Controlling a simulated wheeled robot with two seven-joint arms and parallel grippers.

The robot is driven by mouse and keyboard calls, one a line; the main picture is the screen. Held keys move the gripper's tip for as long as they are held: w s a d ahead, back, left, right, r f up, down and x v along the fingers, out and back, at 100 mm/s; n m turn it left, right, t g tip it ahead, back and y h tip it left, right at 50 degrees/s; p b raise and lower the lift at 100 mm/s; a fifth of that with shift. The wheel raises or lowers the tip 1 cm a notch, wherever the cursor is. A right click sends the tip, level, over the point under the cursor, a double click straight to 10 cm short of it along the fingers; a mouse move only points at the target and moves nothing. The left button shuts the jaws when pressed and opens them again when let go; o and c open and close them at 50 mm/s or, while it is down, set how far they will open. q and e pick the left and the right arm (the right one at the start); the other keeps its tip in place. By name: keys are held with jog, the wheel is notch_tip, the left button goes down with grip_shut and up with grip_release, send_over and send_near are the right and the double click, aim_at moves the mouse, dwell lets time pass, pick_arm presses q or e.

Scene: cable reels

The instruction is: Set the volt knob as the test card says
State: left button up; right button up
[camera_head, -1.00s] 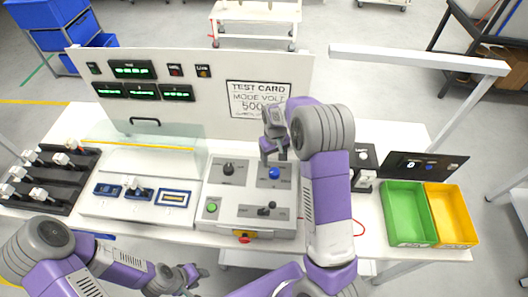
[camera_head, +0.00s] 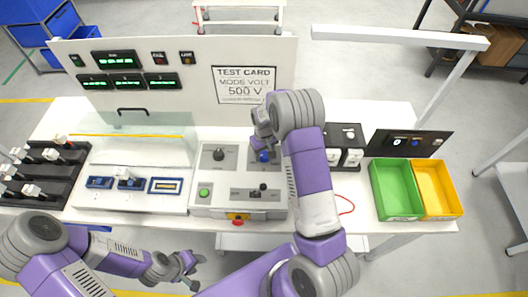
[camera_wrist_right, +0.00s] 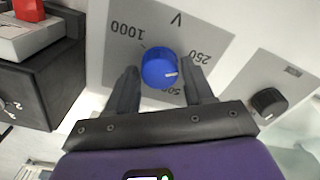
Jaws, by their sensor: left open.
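The blue volt knob (camera_head: 263,156) sits on the grey console panel; it also shows in the right wrist view (camera_wrist_right: 160,68) with a white pointer mark at its lower right. Around it are a V and the labels 1000, 250 and 500, the last partly hidden. The mark points roughly between 250 and 500. My left gripper (camera_head: 190,268) is open and empty in front of the bench.
A black knob (camera_head: 219,154) is left of the blue one, with a green button (camera_head: 204,192) and a lever (camera_head: 263,187) below. A black box with white connectors (camera_head: 345,145) is close on the right. Green (camera_head: 397,190) and yellow (camera_head: 437,190) bins stand further right.

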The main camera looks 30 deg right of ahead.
jog(key=c, duration=0.7)
jog(key=shift+m, duration=0.4)
jog(key=shift+m+b, duration=0.55)
jog(key=shift+m, duration=0.35)
jog(key=m, duration=0.3)
jog(key=shift+m+b, duration=0.3)
jog(key=shift+b, duration=0.1)
jog(key=m, duration=0.4)
jog(key=shift+m, duration=0.3)
jog(key=m, duration=0.4)
jog(key=shift+m, duration=0.7)
